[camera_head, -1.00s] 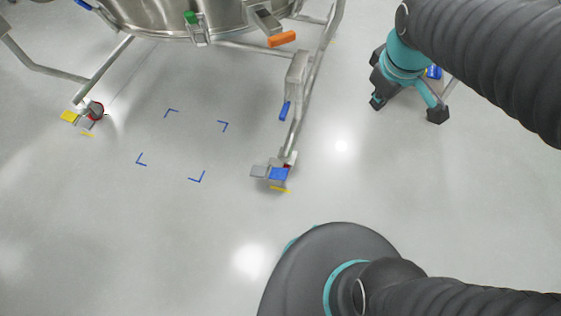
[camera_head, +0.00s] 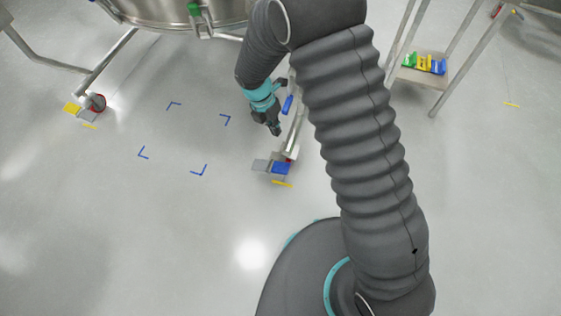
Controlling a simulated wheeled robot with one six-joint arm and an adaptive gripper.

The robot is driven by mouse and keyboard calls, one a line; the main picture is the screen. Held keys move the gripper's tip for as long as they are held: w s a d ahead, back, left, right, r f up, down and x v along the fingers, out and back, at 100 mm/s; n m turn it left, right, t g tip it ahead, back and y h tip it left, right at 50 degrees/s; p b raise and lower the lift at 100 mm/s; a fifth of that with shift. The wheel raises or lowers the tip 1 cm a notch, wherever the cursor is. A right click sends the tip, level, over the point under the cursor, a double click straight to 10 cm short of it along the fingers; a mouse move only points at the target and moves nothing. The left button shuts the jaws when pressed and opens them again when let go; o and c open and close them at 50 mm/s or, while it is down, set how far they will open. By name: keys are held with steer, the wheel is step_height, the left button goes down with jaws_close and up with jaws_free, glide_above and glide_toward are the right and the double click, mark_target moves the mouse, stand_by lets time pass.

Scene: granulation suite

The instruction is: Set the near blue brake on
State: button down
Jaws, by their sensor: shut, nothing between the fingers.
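My gripper (camera_head: 275,131) is shut and empty. In the picture it is just above the blue pedal and left of the leg, pointing down, apart from the pedal. How high it is above the floor is hard to tell. My arm hides the upper part of this leg.
The steel vessel (camera_head: 170,10) stands on the frame at the top. A far left caster has a yellow pedal (camera_head: 72,108). Blue corner marks (camera_head: 198,170) lie on open floor. A shelf stand (camera_head: 440,84) at upper right holds green, yellow and blue items.

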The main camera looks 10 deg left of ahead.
step_height(320, 180, down, 5)
steer(key=s+a+n, duration=0.2)
steer(key=n, duration=0.1)
glide_toward(283, 167)
steer(key=shift+h, duration=0.3)
steer(key=x, duration=0.7)
steer(key=shift+a+f+b, duration=0.2)
steer(key=shift+a+b, duration=0.1)
steer(key=shift+w+d, duration=0.1)
steer(key=shift+d, duration=0.1)
steer(key=shift+y, duration=0.4)
